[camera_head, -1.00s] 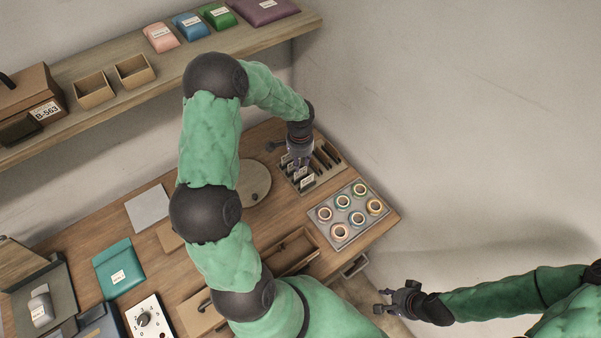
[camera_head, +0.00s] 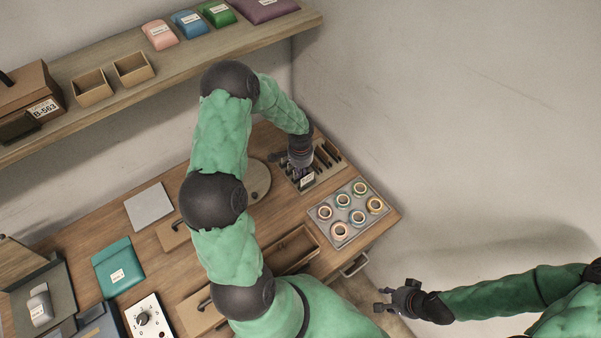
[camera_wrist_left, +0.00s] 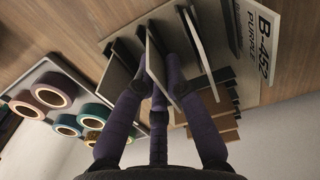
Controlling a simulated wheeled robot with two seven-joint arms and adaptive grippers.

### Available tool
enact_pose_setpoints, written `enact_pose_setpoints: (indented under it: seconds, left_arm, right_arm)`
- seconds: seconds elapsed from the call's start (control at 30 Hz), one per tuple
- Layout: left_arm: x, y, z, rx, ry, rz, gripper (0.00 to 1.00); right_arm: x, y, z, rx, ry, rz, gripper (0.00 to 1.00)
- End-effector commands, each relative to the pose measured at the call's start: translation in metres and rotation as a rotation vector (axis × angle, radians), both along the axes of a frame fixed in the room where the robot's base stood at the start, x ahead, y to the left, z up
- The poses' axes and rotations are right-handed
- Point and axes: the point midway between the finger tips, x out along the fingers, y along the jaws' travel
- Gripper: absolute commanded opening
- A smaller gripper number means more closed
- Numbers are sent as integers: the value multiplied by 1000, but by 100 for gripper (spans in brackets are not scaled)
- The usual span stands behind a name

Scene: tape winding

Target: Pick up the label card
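A card rack (camera_head: 330,172) with several upright cards stands at the back right of the table. A white label card (camera_head: 307,181) shows at its front. My left gripper (camera_head: 298,172) is down at the rack. In the left wrist view its purple fingers (camera_wrist_left: 156,74) straddle one upright card (camera_wrist_left: 155,62), with other cards (camera_wrist_left: 195,40) close on both sides. I cannot tell whether the fingers press on it. A plate reading B-452 PURPLE (camera_wrist_left: 262,40) shows there at the upper right. My right gripper (camera_head: 381,300) is open and empty, off the table's front right.
A grey tray of tape rolls (camera_head: 350,212) stands just in front of the rack. A round disc (camera_head: 258,180) is to its left. A shelf (camera_head: 180,75) with pouches and bins runs above the table.

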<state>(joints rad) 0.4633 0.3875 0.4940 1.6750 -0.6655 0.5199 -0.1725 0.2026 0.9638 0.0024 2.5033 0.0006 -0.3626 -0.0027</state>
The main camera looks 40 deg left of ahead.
Motion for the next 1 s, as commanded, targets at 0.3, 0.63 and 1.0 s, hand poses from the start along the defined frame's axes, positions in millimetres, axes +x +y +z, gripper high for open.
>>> enact_pose_setpoints:
  seconds: [0.3, 0.63, 1.0]
  left_arm:
    - [0, 0, 0, 0, 0, 0, 0]
    - [1, 0, 10, 1, -2, 0, 0]
    - [-16, -10, 54, 1, -1, -1, 0]
  right_arm:
    - [0, 0, 0, 0, 0, 0, 40]
    - [0, 0, 1, 0, 0, 0, 40]
    - [0, 0, 3, 0, 0, 0, 40]
